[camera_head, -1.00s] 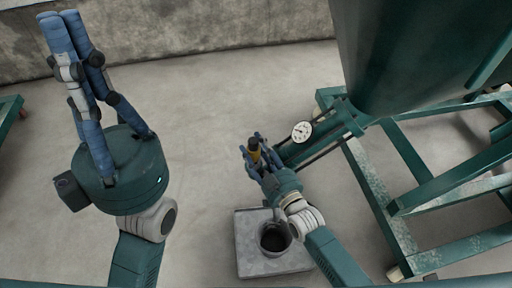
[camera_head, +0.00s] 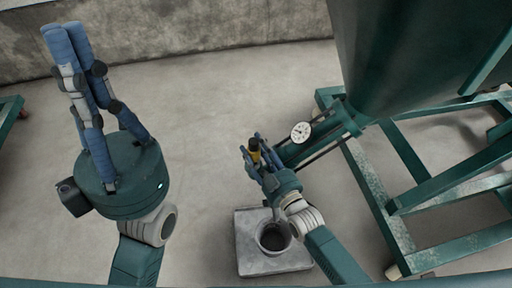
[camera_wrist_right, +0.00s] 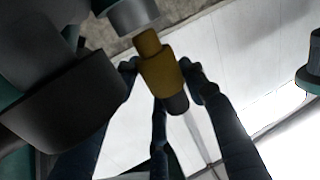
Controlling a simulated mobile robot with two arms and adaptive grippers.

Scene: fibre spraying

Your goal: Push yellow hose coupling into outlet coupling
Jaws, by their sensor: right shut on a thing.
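The yellow hose coupling (camera_head: 255,156) is between the blue fingers of my right gripper (camera_head: 256,154), beside the green machine's lower pipe. In the right wrist view the yellow coupling (camera_wrist_right: 159,66) is gripped by the fingers (camera_wrist_right: 160,70), with a dark end at its lower right. Its upper end meets a grey metal cylinder (camera_wrist_right: 133,14), which looks like the outlet coupling. I cannot tell how deep the yellow part sits in it. My left gripper (camera_head: 65,30) is raised at the left, far from the couplings, with its fingertips together and nothing visible between them.
A round gauge (camera_head: 300,132) sits on the pipe right of my right gripper. The green tank (camera_head: 410,50) and its frame (camera_head: 375,190) fill the right side. The middle floor is clear.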

